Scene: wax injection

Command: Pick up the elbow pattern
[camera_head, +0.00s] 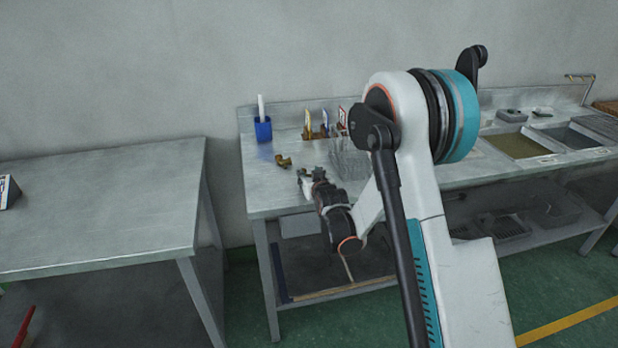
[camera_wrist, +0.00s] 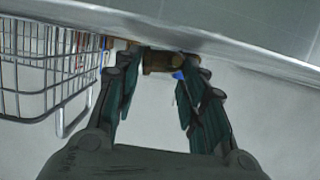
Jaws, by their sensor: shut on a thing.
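A brass-coloured elbow-shaped piece (camera_head: 283,161) lies on the metal bench, below the blue cup in the head view.
A wire basket (camera_head: 348,161) stands close to the right of my gripper; it also shows in the wrist view (camera_wrist: 45,75). A blue cup (camera_head: 263,130) and small upright cards (camera_head: 324,122) stand at the back.

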